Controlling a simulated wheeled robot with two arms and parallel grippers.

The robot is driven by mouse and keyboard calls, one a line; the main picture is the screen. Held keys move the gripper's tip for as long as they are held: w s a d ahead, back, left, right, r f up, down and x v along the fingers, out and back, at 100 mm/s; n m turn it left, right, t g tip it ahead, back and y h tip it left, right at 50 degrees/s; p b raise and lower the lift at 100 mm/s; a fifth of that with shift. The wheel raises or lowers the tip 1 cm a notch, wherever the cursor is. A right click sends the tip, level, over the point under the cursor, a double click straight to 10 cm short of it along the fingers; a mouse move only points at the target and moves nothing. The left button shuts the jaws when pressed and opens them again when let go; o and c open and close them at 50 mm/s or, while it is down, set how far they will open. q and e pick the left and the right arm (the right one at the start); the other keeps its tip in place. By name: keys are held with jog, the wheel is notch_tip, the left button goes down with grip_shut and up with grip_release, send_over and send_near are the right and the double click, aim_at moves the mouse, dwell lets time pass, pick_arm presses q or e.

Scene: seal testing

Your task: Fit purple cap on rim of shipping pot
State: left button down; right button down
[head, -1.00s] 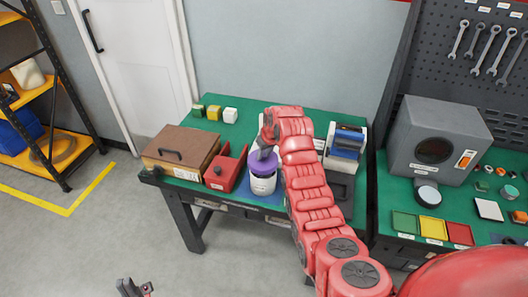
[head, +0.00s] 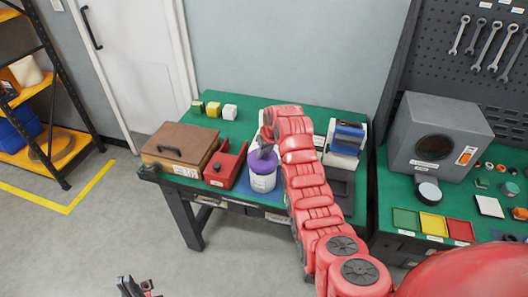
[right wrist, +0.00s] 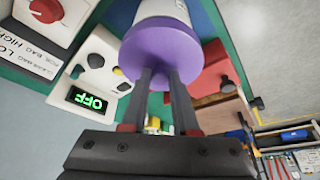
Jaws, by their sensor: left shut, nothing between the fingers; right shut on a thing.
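The white shipping pot (head: 263,184) stands on the green table in the head view. The purple cap (head: 262,162) is at the top of the pot, and it looks level and against the rim there. In the right wrist view the purple cap (right wrist: 160,45) covers the end of the white pot (right wrist: 161,9); whether it is fully seated cannot be told. My right gripper (head: 264,148) is above the cap, shut on its knob, with both fingers (right wrist: 163,78) seen in the wrist view. My left gripper (head: 132,289) is shut and empty, low at the bottom edge.
A red holder (head: 226,166) and a brown case (head: 181,147) stand left of the pot. A device with a blue top (head: 347,137) stands right, beyond my arm. Small blocks (head: 213,109) are at the back left.

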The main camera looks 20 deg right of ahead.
aim_at(264, 155)
jog(key=shift+f+b, duration=0.5)
jog(key=shift+f, duration=0.55)
jog(key=c, duration=0.6)
grip_release()
jog(key=shift+r, duration=3.6)
jog(key=shift+f, duration=0.1)
